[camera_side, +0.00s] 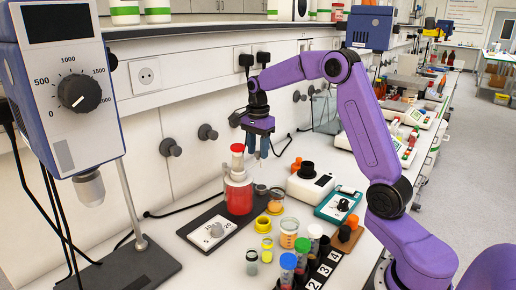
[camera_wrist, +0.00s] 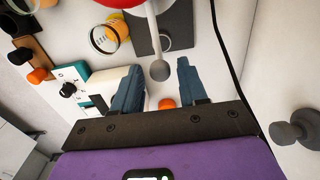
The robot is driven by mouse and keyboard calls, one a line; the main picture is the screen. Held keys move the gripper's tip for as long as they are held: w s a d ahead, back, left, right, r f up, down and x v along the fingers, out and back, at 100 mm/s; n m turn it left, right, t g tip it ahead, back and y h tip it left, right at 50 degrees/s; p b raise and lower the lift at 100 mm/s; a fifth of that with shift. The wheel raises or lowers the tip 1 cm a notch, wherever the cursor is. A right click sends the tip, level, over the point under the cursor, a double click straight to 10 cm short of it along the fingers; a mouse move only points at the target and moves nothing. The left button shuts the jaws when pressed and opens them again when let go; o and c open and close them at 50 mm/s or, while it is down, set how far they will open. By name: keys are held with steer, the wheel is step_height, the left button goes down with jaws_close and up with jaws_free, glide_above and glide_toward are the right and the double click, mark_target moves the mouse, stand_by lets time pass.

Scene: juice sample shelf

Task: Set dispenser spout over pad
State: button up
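The dispenser is a bottle of red liquid (camera_side: 239,198) with a red cap, upright on a dark base plate (camera_side: 206,222). Its pale spout (camera_side: 262,189) sticks out to the right in the side view. In the wrist view the spout (camera_wrist: 158,70) is a thin rod with a round grey end, which lies past the edge of the dark plate (camera_wrist: 178,22). A small grey disc (camera_wrist: 166,42) on that plate may be the pad; I cannot be sure. My gripper (camera_side: 258,155) is open and empty, pointing down above the spout. Its blue fingers (camera_wrist: 158,75) appear on either side of the spout end, without visible contact.
A yellow ring (camera_side: 263,225), jars of juice (camera_side: 288,232) and capped tubes (camera_side: 287,268) stand in front. A white device with a black top (camera_side: 309,184) and a teal device (camera_side: 338,204) stand to the right. A large dial unit (camera_side: 70,90) is at left; wall knobs (camera_side: 207,132) are behind.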

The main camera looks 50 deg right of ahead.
jaws_close()
steer(key=shift+s, duration=0.1)
steer(key=s+a+m, duration=0.3)
steer(key=s+m, duration=0.3)
steer(key=m, duration=0.4)
steer(key=shift+s, duration=0.4)
steer(key=shift+a+r, duration=0.1)
steer(key=shift+o, duration=1.5)
jaws_free()
